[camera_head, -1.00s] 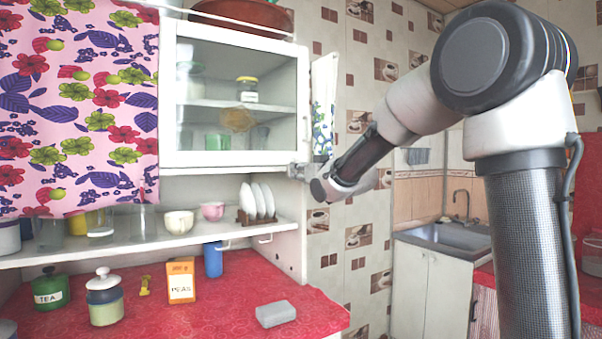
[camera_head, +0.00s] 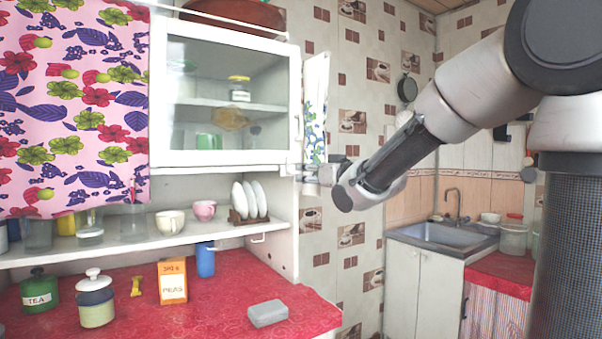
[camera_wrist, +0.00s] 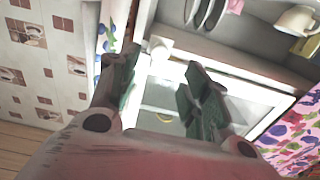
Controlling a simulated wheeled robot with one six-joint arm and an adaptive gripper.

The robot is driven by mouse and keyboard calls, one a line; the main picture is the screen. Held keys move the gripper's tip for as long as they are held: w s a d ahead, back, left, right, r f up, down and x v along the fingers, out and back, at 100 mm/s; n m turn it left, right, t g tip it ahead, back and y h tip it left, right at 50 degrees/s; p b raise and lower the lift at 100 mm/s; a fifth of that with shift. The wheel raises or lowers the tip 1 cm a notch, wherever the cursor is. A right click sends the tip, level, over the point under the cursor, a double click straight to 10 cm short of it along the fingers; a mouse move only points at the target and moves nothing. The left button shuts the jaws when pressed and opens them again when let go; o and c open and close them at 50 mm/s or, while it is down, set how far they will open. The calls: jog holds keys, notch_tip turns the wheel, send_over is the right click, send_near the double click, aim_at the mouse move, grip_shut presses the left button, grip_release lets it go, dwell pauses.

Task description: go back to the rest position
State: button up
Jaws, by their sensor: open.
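My gripper (camera_head: 312,172) is at the right side of the white wall cabinet (camera_head: 226,158), level with the lower edge of its glass door. In the wrist view my gripper (camera_wrist: 160,85) has its two fingers spread apart with nothing between them. My arm reaches in from the right.
Below is a shelf with cups (camera_head: 170,222) and a plate rack (camera_head: 248,216). The red counter (camera_head: 220,295) holds an orange PEAS box (camera_head: 172,281), a blue cup (camera_head: 205,260), a grey block (camera_head: 268,313) and canisters (camera_head: 96,299). A sink (camera_head: 447,233) stands at right. A floral curtain (camera_head: 75,105) hangs left.

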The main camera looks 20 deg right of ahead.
jog(key=shift+v, duration=1.1)
jog(key=s+d+f+m+g+h, duration=0.1)
jog(key=s+d+f+g+h, duration=0.15)
jog(key=f, duration=0.55)
jog(key=s+d+f+g+h, duration=0.2)
jog(key=s+d+f+g, duration=0.2)
jog(key=f, duration=0.3)
jog(key=s+d+f+g, duration=0.1)
jog(key=s+f+g, duration=0.1)
jog(key=s, duration=0.7)
jog(key=s+d+f+m+g, duration=0.1)
jog(key=s+d+g, duration=0.1)
jog(key=s, duration=0.7)
jog(key=s+d+f+m+g+h, duration=0.1)
jog(key=s+d+f+g, duration=0.1)
jog(key=s, duration=0.6)
jog(key=shift+s+f, duration=0.35)
jog(key=shift+s, duration=0.05)
